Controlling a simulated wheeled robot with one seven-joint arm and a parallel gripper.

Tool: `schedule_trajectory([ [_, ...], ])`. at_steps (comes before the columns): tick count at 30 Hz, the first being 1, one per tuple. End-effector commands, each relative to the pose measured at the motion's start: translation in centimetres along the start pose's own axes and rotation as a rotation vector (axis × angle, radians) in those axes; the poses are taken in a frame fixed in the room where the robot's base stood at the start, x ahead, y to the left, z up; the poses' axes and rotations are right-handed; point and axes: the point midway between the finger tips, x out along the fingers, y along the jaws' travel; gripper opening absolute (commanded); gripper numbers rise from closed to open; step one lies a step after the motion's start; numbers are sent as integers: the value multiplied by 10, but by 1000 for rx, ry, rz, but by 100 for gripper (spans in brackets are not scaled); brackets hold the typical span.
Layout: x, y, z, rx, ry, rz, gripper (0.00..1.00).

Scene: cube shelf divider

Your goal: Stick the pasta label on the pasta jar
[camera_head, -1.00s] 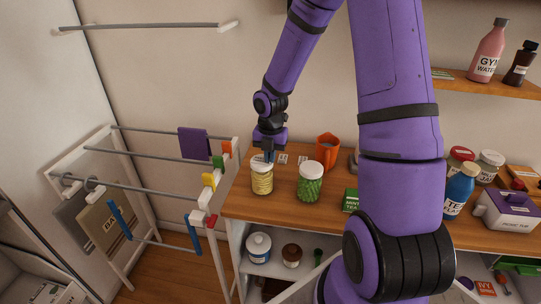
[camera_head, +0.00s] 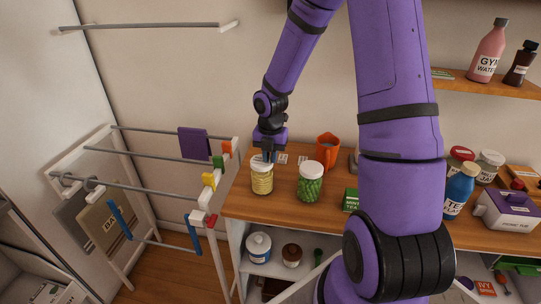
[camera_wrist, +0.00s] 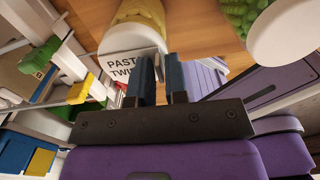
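The pasta jar (camera_head: 262,180), with yellow pasta and a white lid, stands upright at the counter's left end. My gripper (camera_head: 267,157) points down at its lid, on the far side. In the wrist view, the jar (camera_wrist: 137,20) is at top, lid toward me. The white pasta label (camera_wrist: 118,66), reading "PAST… TWI…", lies across the lid's lower edge and partly behind my left finger. My fingers (camera_wrist: 160,78) are close together, with a thin grey tab of the label between them. Whether the label touches the jar I cannot tell.
A jar of green contents (camera_head: 310,183) stands just right of the pasta jar. Small white cards (camera_head: 283,159) lie behind, near an orange container (camera_head: 327,151). A drying rack (camera_head: 150,160) stands left of the counter. A green tea box (camera_head: 350,200) is further right.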

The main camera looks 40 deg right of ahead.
Motion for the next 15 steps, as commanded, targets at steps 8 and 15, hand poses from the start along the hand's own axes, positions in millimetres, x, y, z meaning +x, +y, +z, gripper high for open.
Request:
schedule_trajectory([
  [8, 0, 0, 0, 0, 0, 0, 33],
  [15, -13, 0, 1, 2, -3, 1, 33],
])
